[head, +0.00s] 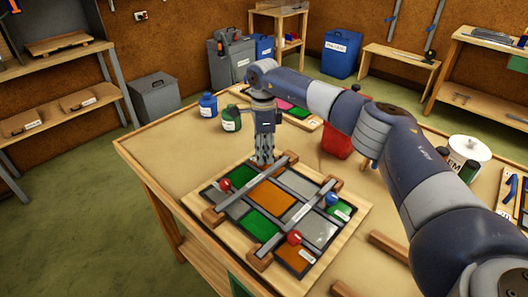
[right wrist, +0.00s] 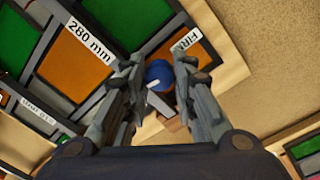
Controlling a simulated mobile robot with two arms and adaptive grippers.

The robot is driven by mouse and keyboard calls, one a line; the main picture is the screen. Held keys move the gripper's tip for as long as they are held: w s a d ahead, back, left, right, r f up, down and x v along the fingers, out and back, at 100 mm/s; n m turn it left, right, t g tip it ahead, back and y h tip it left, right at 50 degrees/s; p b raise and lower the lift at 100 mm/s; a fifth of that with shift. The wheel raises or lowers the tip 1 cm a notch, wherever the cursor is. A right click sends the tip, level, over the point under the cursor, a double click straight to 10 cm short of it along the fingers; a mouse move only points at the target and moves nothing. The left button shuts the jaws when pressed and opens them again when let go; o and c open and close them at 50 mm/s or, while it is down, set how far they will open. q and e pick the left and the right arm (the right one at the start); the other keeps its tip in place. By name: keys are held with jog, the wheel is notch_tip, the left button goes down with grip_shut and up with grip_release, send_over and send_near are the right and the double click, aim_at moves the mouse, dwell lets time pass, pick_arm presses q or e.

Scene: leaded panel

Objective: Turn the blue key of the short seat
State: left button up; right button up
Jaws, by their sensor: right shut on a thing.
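The leaded panel (head: 277,208) lies on a wooden board on the bench, with orange, green and grey panes between dark strips. Two long bars (head: 244,189) cross it, with wooden blocks at their ends. My right gripper (head: 264,160) reaches down at the far end of the left bar. In the right wrist view its fingers (right wrist: 159,85) are closed around a blue key (right wrist: 159,74) with a pale mark. Another blue key (head: 332,198) stands on the right bar. Red keys stand at the near ends (head: 225,184) (head: 294,237). My left gripper is not in view.
A blue bottle (head: 208,105) and a green bottle (head: 231,118) stand at the bench's back left. A red container (head: 337,141) and a white tub (head: 468,157) stand behind and right of the panel. The bench (head: 160,150) is bare left of the panel.

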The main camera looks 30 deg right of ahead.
jog(key=shift+w+r, duration=0.1)
jog(key=shift+r, duration=0.05)
jog(key=o, duration=1)
jog(key=shift+o, duration=0.4)
notch_tip(320, 180, up, 12)
jog(key=shift+w, duration=0.2)
jog(key=shift+d, duration=0.1)
